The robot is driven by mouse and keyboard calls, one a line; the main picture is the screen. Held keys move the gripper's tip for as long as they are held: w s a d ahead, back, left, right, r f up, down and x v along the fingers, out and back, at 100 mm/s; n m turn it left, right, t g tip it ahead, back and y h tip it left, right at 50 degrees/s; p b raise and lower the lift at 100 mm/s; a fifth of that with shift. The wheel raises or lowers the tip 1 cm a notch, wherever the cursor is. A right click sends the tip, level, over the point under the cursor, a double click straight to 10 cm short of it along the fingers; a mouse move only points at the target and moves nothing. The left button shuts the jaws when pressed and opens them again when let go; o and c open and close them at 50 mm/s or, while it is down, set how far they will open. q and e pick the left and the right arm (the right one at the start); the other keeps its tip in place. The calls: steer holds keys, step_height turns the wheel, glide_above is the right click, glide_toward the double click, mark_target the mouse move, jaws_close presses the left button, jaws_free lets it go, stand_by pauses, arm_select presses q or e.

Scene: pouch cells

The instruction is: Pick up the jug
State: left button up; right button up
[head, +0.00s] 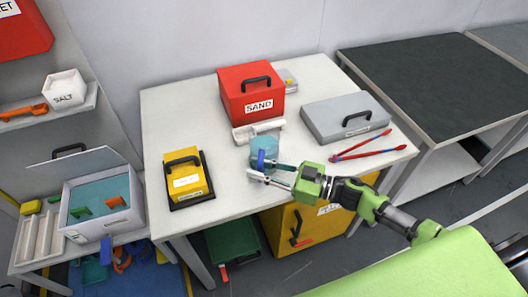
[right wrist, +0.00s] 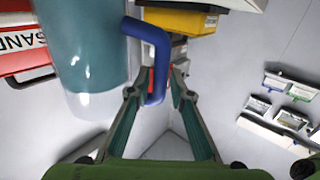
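The jug (head: 265,146) has a see-through body with teal contents and a blue handle. It stands on the white table (head: 175,125), near the middle. In the right wrist view the jug's body (right wrist: 88,50) fills the upper left, and its blue handle (right wrist: 158,55) hangs down between my fingers. My right gripper (head: 268,171) reaches in from the right at the jug's near side. In the right wrist view the right gripper (right wrist: 155,90) is open, with one finger on each side of the handle and small gaps showing. My left gripper is not in view.
Behind the jug are a white tray (head: 243,135) and a red SAND box (head: 238,101). A grey case (head: 330,118) and red tongs (head: 360,147) lie to the right. A yellow box (head: 187,180) stands left. Bare table lies between it and the jug.

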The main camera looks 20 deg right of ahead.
steer(key=shift+d, duration=0.1)
jaws_close()
steer(key=shift+w+r, duration=0.1)
steer(key=shift+r, duration=0.1)
